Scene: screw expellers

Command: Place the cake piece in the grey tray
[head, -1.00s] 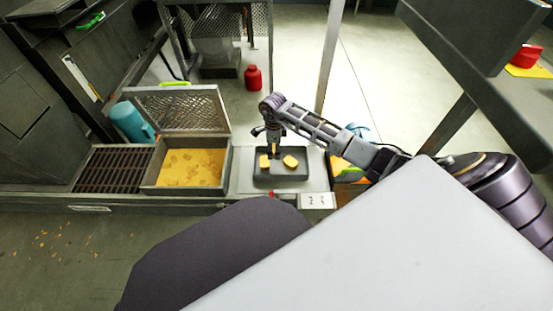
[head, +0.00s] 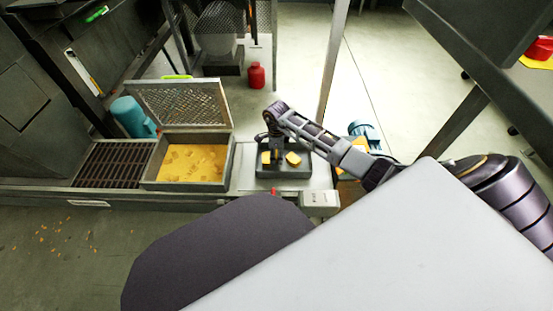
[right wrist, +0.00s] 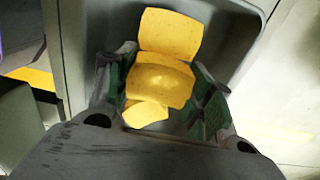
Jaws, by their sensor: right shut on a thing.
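The dark grey tray (head: 284,174) stands on a light platform in the middle of the head view. Its wall also shows in the right wrist view (right wrist: 236,52). My right gripper (head: 277,160) points down over the tray. In the right wrist view its green-padded fingers (right wrist: 162,92) are shut on a yellow cake piece (right wrist: 160,84). Another yellow piece (right wrist: 171,32) lies just beyond, and a smaller yellow bit (right wrist: 145,114) shows nearer the wrist. In the head view yellow pieces show left (head: 266,157) and right (head: 293,159) of the gripper. Whether the held piece touches the tray floor is unclear. My left gripper is out of view.
Left of the tray is an open bin (head: 187,185) of yellow cake with a raised mesh lid (head: 180,102), then a slatted grate (head: 110,166). A thin post (head: 334,70) rises behind. A red bottle (head: 256,76) stands farther back.

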